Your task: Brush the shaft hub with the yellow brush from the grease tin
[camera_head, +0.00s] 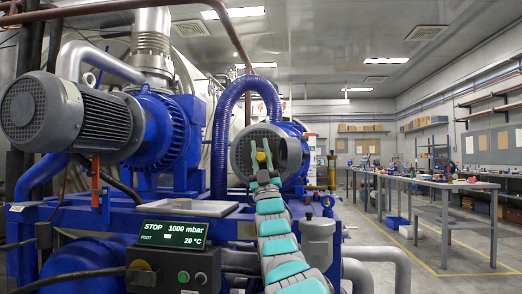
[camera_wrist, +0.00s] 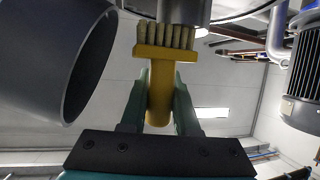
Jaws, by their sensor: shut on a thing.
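My gripper (camera_wrist: 160,92) is shut on the yellow brush (camera_wrist: 159,100), its green fingers on either side of the handle. The pale bristles point up in the wrist view. Their tips meet the lower edge of a grey metal cylinder (camera_wrist: 184,10), which appears to be the shaft hub; I cannot tell whether they press on it. In the head view the brush (camera_head: 261,158) is small and upright in front of the round grey housing on the blue machine. The hub cannot be made out clearly there. I cannot pick out the grease tin.
A wide grey open tube (camera_wrist: 50,55) is close to the left of the brush. A grey motor (camera_head: 70,115) and a control box with a lit display (camera_head: 172,234) are at the left. Long workbenches (camera_head: 430,182) stand at the right, with open floor before them.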

